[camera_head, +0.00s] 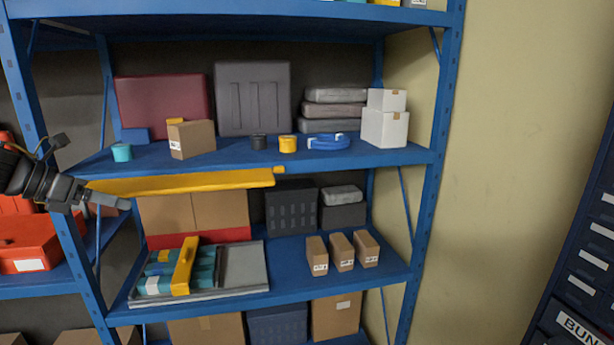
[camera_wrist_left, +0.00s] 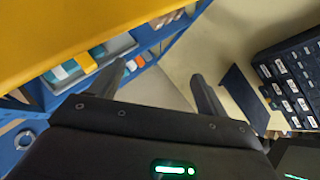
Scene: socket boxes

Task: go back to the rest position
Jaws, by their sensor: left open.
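My left gripper (camera_head: 122,203) is at the left of the head view, in front of the left side of the blue shelf rack (camera_head: 425,200). It points right, just below the left end of a long yellow bar (camera_head: 190,182). In the left wrist view, the left gripper (camera_wrist_left: 158,70) has its two dark fingers spread with nothing between them. A large yellow surface (camera_wrist_left: 80,30) fills the upper left of that view. I cannot tell whether the gripper touches the yellow bar. My right gripper is not in view.
The upper shelf holds a cardboard box (camera_head: 192,139), a yellow roll (camera_head: 288,144) and white boxes (camera_head: 385,127). Below are a tray of teal items (camera_head: 160,285) and three small brown boxes (camera_head: 342,252). A dark drawer cabinet (camera_head: 580,260) stands at right.

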